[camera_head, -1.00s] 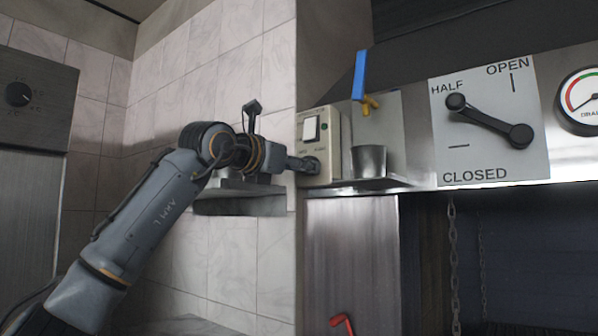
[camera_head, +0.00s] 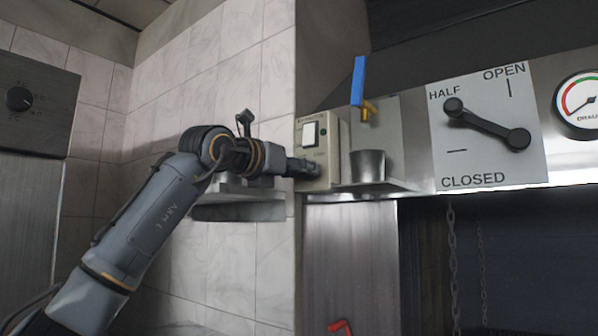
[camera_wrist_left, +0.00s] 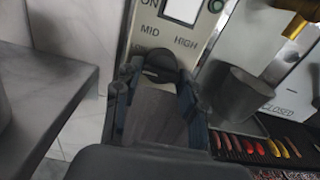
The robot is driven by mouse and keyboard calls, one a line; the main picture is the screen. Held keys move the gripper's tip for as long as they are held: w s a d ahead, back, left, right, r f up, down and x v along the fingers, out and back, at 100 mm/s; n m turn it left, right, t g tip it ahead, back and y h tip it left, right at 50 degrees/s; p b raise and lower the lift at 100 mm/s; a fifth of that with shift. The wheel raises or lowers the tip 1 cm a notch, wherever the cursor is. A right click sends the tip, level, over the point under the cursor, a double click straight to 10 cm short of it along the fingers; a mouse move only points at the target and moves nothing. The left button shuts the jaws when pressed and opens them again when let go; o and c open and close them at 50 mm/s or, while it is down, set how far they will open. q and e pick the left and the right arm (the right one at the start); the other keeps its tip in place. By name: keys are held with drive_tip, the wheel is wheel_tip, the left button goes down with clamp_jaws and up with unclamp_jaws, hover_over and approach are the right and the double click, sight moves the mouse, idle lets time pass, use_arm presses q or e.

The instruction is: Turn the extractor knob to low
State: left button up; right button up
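The extractor panel (camera_head: 335,150) is a cream box on the wall edge, with a white rocker switch (camera_head: 309,134) and a green light. Its dark round knob (camera_wrist_left: 158,64) sits below the MID and HIGH labels in the left wrist view; the label at its left is mostly hidden. My left gripper (camera_head: 312,169) is at the knob, covering it in the head view. In the left wrist view its fingers (camera_wrist_left: 160,78) are spread, one on each side of the knob. I see no clear grip on it. My right gripper is not in view.
A metal cup (camera_head: 368,166) stands on a small shelf just right of the panel, below a blue-handled valve (camera_head: 358,82). A grey ledge (camera_head: 238,211) juts from the tiled wall below my left wrist. A damper lever (camera_head: 487,125) is further right.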

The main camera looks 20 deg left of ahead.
use_arm(q)
drive_tip(key=shift+o, duration=1.4)
drive_tip(key=v, duration=1.2)
